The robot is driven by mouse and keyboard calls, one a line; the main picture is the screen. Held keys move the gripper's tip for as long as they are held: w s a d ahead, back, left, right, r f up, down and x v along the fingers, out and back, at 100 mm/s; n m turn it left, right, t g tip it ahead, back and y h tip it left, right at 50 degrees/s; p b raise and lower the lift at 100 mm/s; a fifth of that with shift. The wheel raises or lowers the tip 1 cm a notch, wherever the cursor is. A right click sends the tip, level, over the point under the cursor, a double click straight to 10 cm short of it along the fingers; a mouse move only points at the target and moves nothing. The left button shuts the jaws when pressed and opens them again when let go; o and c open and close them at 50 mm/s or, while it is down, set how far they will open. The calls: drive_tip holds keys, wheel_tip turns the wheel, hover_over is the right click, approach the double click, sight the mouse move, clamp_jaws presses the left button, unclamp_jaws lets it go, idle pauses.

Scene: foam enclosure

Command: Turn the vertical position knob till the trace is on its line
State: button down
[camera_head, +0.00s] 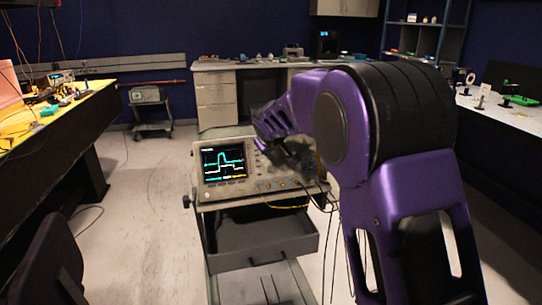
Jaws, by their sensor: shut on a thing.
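The oscilloscope (240,187) stands on a cart in the middle of the view, facing me. Its lit screen (222,164) is on the left of its front and shows a cyan trace with one tall square pulse. A paler stepped trace lies below it. The reference line cannot be told apart at this size. My gripper (283,160) is at the knob panel right of the screen, shut on a knob. The gripper and my purple arm hide that knob and much of the panel, so its angle cannot be seen.
The cart (262,242) has an open dark drawer or tray below the scope. Cables hang at its right side. A cluttered yellow-topped bench (75,97) is at left, with a dark chair (42,265) in front. Benches stand at back and right. The floor left of the cart is clear.

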drive_tip(key=n, duration=0.2)
drive_tip(key=n+t+h, duration=0.1)
drive_tip(key=n, duration=0.1)
drive_tip(key=shift+s+a+f, duration=0.15)
drive_tip(key=shift+a+f, duration=0.05)
drive_tip(key=shift+n+t, duration=0.6)
drive_tip(key=shift+n, duration=0.6)
drive_tip(key=shift+d, duration=0.1)
drive_tip(key=c, duration=0.8)
unclamp_jaws()
drive_tip(key=shift+c, duration=0.2)
drive_tip(key=shift+s, duration=0.1)
drive_tip(key=v, duration=1.7)
drive_tip(key=shift+s+a, duration=0.2)
drive_tip(key=shift+a, duration=0.1)
